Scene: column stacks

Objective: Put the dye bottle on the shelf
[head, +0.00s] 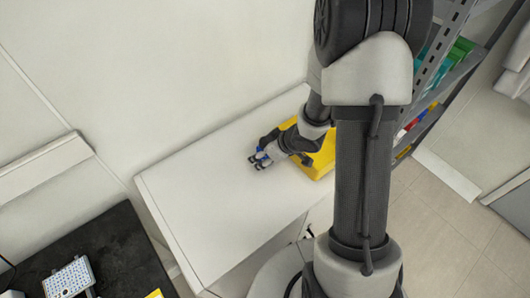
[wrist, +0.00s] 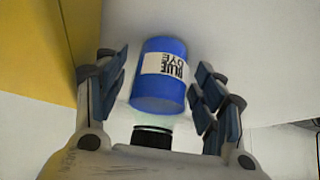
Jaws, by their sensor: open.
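The dye bottle (wrist: 165,88) is blue with a white label reading "BLUE DYE" and a black cap. In the wrist view it lies between the two fingers of my gripper (wrist: 160,90), its cap towards the palm. The fingers are open, with a visible gap on each side of the bottle. In the head view my gripper (head: 260,161) is low over the white table, and only a little blue shows at its fingers. The grey metal shelf (head: 438,45) stands at the upper right, partly hidden by my arm.
A yellow bin (head: 322,160) stands on the white table (head: 200,205) right beside my gripper; its wall fills the left of the wrist view. The table's left part is clear. A black surface (head: 110,255) with a white rack (head: 70,278) is at the lower left.

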